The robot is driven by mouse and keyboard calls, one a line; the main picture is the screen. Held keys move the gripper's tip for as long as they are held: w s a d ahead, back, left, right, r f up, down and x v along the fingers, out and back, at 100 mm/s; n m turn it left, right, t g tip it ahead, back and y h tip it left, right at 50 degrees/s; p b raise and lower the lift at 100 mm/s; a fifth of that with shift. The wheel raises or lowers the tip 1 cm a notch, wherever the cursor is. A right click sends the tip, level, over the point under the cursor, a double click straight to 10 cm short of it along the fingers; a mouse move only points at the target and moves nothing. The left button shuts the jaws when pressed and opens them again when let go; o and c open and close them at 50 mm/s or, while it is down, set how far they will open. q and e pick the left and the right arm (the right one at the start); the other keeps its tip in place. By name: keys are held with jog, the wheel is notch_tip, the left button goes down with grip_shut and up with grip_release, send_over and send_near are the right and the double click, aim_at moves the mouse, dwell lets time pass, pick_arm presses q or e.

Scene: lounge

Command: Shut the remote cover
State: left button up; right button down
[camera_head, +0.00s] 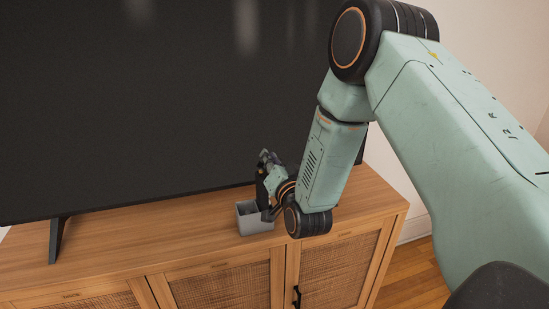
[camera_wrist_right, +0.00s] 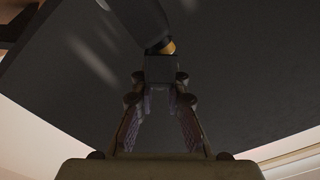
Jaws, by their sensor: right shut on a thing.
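My right gripper (camera_head: 266,172) is low over the TV cabinet, beside and partly above a small grey open-topped box. In the right wrist view its two fingers (camera_wrist_right: 160,88) close in on a dark, blocky piece (camera_wrist_right: 160,68). A dark, elongated thing (camera_wrist_right: 145,20) with a gold-coloured band lies just beyond the fingertips. I cannot tell whether this is the remote, and no cover can be made out. The gripper and wrist hide part of that area in the head view. My left gripper is not in view.
The grey box (camera_head: 254,222) stands on the wooden cabinet (camera_head: 150,243), near its right end. A large dark television (camera_head: 150,100) stands close behind the gripper.

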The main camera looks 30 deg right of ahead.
jog(key=n, duration=0.1)
jog(key=a+n, duration=0.1)
jog(key=n, duration=0.2)
jog(key=shift+w+a+r+p, duration=0.2)
jog(key=shift+a+p, duration=0.1)
jog(key=shift+p, duration=0.1)
jog(key=shift+a+f+n, duration=0.1)
jog(key=shift+a+n, duration=0.1)
jog(key=shift+n, duration=0.45)
jog(key=shift+a+f+n, duration=0.1)
jog(key=shift+a+n, duration=0.1)
jog(key=shift+n, duration=0.45)
jog(key=c, duration=1.3)
grip_release()
jog(key=shift+c, duration=0.2)
jog(key=v, duration=1.2)
